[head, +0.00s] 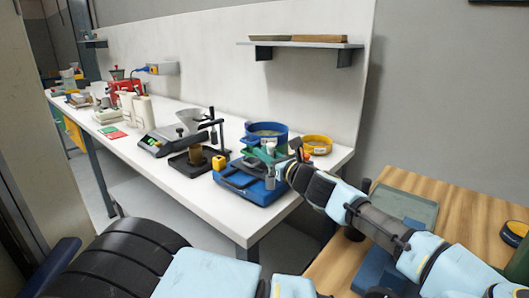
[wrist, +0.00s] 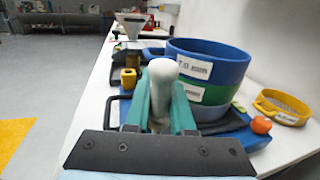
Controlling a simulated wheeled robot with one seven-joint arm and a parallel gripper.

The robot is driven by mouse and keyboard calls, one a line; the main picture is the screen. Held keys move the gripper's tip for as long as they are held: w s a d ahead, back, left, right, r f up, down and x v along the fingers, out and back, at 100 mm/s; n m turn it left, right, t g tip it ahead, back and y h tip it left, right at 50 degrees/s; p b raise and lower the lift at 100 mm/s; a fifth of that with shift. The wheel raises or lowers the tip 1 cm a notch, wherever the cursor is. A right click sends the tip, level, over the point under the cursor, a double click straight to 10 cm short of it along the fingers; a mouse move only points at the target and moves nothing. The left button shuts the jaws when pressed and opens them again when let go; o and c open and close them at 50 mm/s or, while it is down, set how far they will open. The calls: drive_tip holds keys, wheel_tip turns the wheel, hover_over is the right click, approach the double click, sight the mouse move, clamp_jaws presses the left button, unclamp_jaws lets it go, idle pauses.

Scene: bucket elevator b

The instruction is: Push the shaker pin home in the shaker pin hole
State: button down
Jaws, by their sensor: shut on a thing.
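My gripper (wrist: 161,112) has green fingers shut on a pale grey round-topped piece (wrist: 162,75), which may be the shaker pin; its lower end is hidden. In the head view my gripper (head: 271,172) is over the front right of the blue shaker base (head: 240,184), close to the sieve stack. The stack has a blue sieve (wrist: 210,62) above a green one (wrist: 200,92). A yellow block (wrist: 128,78) and an orange knob (wrist: 261,124) sit on either side of the shaker. I cannot make out the pin hole, or whether the held piece touches anything.
A yellow-rimmed sieve (wrist: 283,106) lies to the right of the stack. A scale (head: 160,140) and a black stand (head: 200,158) are to the left on the white bench (head: 205,192). A wall shelf (head: 305,43) is above. A wooden table (head: 462,215) is at the right.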

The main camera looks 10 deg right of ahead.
drive_tip(key=shift+f+b, duration=0.75)
drive_tip(key=shift+f, duration=0.95)
drive_tip(key=c, duration=0.7)
unclamp_jaws()
drive_tip(key=b+v, duration=0.3)
drive_tip(key=v, duration=0.8)
drive_tip(key=shift+f, duration=0.1)
